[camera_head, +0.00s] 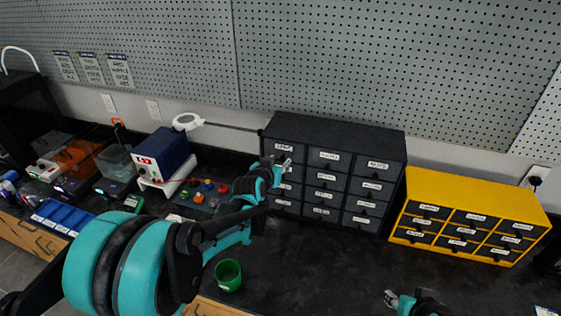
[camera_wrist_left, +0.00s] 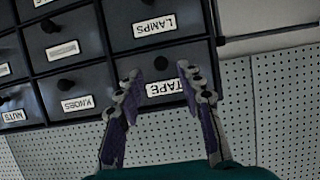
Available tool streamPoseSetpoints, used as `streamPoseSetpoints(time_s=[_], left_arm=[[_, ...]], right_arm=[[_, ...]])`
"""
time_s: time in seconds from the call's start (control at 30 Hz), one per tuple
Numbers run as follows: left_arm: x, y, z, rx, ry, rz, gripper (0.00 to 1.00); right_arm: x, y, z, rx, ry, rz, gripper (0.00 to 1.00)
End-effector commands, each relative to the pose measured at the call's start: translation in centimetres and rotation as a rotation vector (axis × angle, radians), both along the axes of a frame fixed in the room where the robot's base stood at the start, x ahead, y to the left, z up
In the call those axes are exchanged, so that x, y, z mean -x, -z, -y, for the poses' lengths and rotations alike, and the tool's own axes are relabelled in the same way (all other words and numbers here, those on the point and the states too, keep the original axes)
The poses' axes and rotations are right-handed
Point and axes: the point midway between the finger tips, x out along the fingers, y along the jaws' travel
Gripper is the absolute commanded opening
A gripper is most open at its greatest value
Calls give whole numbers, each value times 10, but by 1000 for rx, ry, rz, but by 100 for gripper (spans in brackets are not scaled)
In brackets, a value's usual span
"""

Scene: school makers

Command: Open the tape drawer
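The tape drawer (camera_head: 284,149) is the top-left drawer of a dark cabinet in the head view, and it looks shut. The left wrist view shows the cabinet upside down, with the TAPE label (camera_wrist_left: 166,87) and the drawer's dark knob (camera_wrist_left: 161,62). My left gripper (camera_head: 284,167) is in front of the cabinet's left column. Its fingers (camera_wrist_left: 158,72) are apart in the left wrist view, one on each side of the knob; I cannot tell whether they touch it. My right gripper (camera_head: 391,298) is at the bottom edge, far from the cabinet, and only partly in view.
The dark cabinet (camera_head: 340,128) has several other labelled drawers. A yellow drawer cabinet (camera_head: 480,195) stands to its right. A green cup (camera_head: 228,275) stands on the black bench (camera_head: 310,265). A blue power unit (camera_head: 161,152) and a magnifier lamp (camera_head: 188,121) are to the left.

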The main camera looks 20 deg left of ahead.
Motion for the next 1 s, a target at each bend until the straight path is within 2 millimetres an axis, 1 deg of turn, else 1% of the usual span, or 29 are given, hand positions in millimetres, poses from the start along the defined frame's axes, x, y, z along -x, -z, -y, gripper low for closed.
streamPoseSetpoints(time_s=[0.03,0.1,0.2,0.5,0.57,0.6,0.63,0.67,0.87,0.97,1.0], left_arm=[[-7,4,0,0,0,0,37],[-15,6,0,0,0,0,37],[-21,9,1,0,0,0,37],[-23,9,1,0,0,-1,37],[-23,9,1,0,0,-1,21],[-23,9,1,0,0,-1,11],[-23,9,1,0,0,-1,3],[-23,9,1,0,0,-1,0],[-22,9,1,0,0,-1,0],[-10,9,0,1,0,-1,0],[-1,8,0,1,-1,-1,0]], right_arm=[[0,2,0,0,0,0,40],[0,3,0,0,0,0,40],[0,4,0,0,0,0,40],[0,4,0,0,0,0,40],[0,4,0,0,0,0,40],[0,4,0,0,0,0,40],[0,4,0,0,0,0,40],[0,4,0,0,0,0,40],[0,4,0,0,0,0,40],[0,3,0,0,0,0,40],[0,3,0,0,0,0,40]])
